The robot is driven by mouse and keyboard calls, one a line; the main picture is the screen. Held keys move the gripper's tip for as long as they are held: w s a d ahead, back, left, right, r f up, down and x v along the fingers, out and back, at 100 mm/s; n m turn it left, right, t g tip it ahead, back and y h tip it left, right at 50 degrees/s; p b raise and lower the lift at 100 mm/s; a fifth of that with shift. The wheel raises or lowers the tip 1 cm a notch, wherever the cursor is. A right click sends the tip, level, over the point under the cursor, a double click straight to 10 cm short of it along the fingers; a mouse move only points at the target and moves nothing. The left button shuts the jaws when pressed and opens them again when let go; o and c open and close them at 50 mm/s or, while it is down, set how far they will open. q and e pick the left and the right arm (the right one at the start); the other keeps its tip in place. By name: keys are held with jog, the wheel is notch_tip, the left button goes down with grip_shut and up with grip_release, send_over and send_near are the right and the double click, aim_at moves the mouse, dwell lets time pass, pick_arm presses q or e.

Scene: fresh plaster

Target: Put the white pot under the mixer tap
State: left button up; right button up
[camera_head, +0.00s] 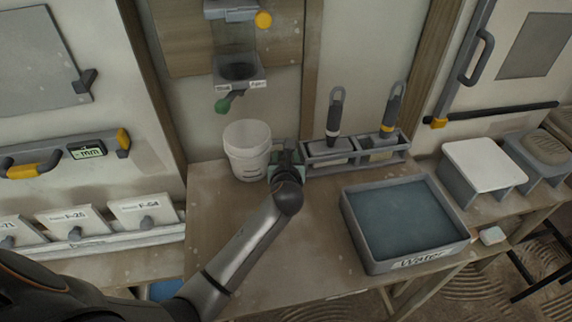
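The white pot (245,152) stands upright on the wooden bench, near the back wall. My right gripper is not in view.
A grey rack (352,155) with two handled tools stands right of my gripper. A grey water tub (405,222) sits at the bench's right front. Labelled boxes (75,222) line the left. The bench front (310,265) is clear.

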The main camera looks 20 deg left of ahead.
pick_arm(q)
jog(key=p+v, duration=0.1)
jog(key=v, duration=0.9)
jog(key=shift+s, duration=0.1)
